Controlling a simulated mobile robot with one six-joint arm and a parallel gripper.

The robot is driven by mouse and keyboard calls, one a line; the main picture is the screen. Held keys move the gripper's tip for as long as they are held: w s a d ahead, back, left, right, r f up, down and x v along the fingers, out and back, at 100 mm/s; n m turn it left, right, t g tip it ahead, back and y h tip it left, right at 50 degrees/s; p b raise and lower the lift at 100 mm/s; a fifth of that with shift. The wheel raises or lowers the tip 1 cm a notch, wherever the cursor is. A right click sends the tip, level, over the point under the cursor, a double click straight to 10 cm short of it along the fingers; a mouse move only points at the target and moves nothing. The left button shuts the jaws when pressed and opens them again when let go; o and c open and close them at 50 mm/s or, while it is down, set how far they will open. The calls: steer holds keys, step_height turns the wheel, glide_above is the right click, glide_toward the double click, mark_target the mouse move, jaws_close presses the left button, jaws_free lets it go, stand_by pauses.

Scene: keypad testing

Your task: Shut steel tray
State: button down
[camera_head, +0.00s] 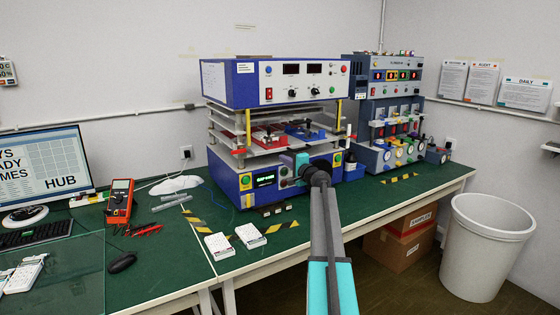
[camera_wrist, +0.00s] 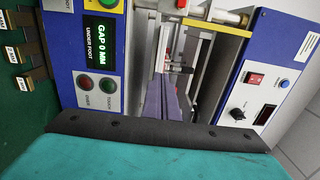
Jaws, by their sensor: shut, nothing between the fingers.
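The blue-and-white test machine (camera_head: 273,84) stands on the green bench, with pale metal tray-like plates (camera_head: 228,143) stacked in its middle opening. They jut out at the front left. I cannot tell for sure which plate is the steel tray. My gripper (camera_head: 287,163) is at the machine's front, just below the plates; its fingers are mostly hidden in the head view. In the wrist view my grey-purple fingers (camera_wrist: 167,82) are together and empty, pointing into the opening close to a pale plate edge (camera_wrist: 160,45). Contact cannot be told.
The machine's display (camera_wrist: 101,40) reads "GAP 0 MM UNDER FOOT". A red fixture (camera_head: 264,136) and a blue one (camera_head: 303,131) sit among the plates. White keypads (camera_head: 250,235) and a red multimeter (camera_head: 120,200) lie on the bench. A second tester (camera_head: 398,110) stands right.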

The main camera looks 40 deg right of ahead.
steer(key=shift+s+a+b, duration=0.25)
steer(key=shift+s, duration=1.15)
steer(key=shift+s+a+b, duration=0.2)
steer(key=shift+s, duration=1.15)
